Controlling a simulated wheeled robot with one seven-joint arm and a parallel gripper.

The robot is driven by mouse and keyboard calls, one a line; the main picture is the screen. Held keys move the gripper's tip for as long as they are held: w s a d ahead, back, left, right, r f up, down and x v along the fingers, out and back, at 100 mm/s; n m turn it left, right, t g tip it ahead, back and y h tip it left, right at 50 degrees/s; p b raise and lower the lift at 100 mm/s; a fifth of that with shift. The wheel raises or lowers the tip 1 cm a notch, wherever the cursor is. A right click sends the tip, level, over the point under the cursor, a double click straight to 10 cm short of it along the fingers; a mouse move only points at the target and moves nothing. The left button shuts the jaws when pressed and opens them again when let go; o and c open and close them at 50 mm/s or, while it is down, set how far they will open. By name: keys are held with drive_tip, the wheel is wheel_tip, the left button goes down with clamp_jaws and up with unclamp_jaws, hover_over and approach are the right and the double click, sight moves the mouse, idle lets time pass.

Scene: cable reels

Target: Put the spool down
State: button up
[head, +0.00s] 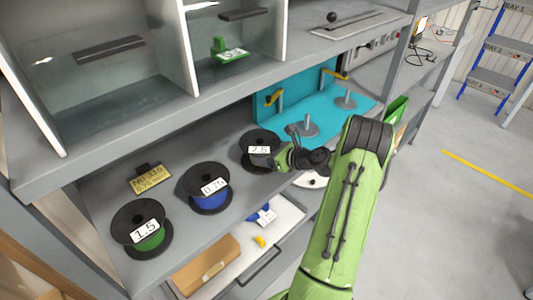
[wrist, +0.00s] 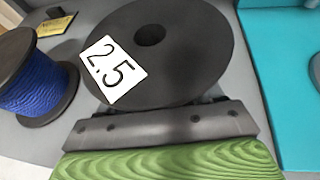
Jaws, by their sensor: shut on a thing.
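The spool labelled 2.5 (head: 258,140) is black, with a round flange and a centre hole, over the grey shelf between the blue spool and the turquoise board. In the wrist view the same spool (wrist: 160,50) fills the upper middle, its flange facing the camera. My gripper (head: 277,158) is shut on this spool at its near side. The gripper's grey jaw and green body show at the bottom of the wrist view. The spool's underside is hidden, so I cannot tell whether it touches the shelf.
The blue 0.75 spool (head: 209,198) and green 1.5 spool (head: 150,237) stand left on the shelf (head: 185,235). A yellow tag (head: 151,179) lies behind them. The turquoise board (head: 340,112) with pegs is at right. An open drawer (head: 290,215) is below.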

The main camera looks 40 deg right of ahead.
drive_tip(key=o, duration=1.6)
drive_tip(key=shift+s+d+r, duration=0.1)
drive_tip(key=shift+s+r, duration=0.05)
drive_tip(key=shift+r, duration=0.05)
drive_tip(key=p+v, duration=0.1)
drive_tip(key=v, duration=1)
drive_tip(key=a+r+n+g, duration=0.4)
drive_tip(key=a+n, duration=0.6)
drive_tip(key=a, duration=0.2)
drive_tip(key=a+r+n+g, duration=0.3)
drive_tip(key=a+r+n, duration=0.1)
drive_tip(key=a+n, duration=0.7)
drive_tip(key=s+a+r+n+h, duration=0.1)
drive_tip(key=s+a+n, duration=0.1)
drive_tip(key=s+n, duration=0.2)
drive_tip(key=s+a+r+n, duration=0.1)
drive_tip(key=s+a+n, duration=0.2)
drive_tip(key=s, duration=0.3)
drive_tip(key=s+a+r+n+h, duration=0.1)
drive_tip(key=s+a+r+n, duration=0.1)
drive_tip(key=s+n, duration=0.3)
drive_tip(key=shift+a+n+g+h, duration=0.3)
drive_tip(key=shift+a+n, duration=0.1)
drive_tip(key=shift+a, duration=0.25)
